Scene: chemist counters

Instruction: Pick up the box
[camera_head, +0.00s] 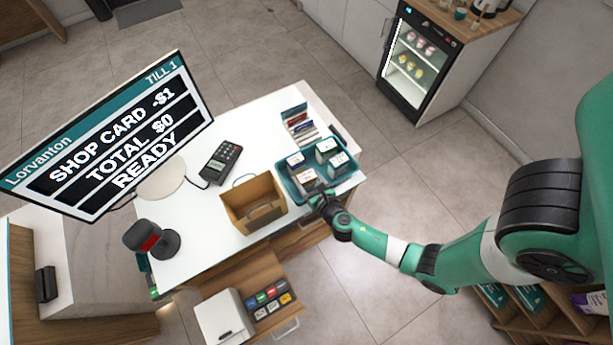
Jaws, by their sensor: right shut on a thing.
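Several small boxes stand in a teal basket (349,181) on the right end of the white counter. One white box with a reddish-brown label (305,177) is at the basket's near left. My right gripper (316,194) reaches in over the basket's near edge and is shut on this box. Its fingers partly hide the box's lower part, and I cannot tell whether the box is lifted. Other boxes in the basket are a dark-blue-marked one (295,160) and two green-marked ones (327,147) at the back and right. My left gripper is not in view.
An open brown paper bag (253,204) stands left of the basket. A card terminal (221,163), a scanner on a stand (152,239) and a till screen (108,138) are farther left. A card rack (298,124) stands behind the basket.

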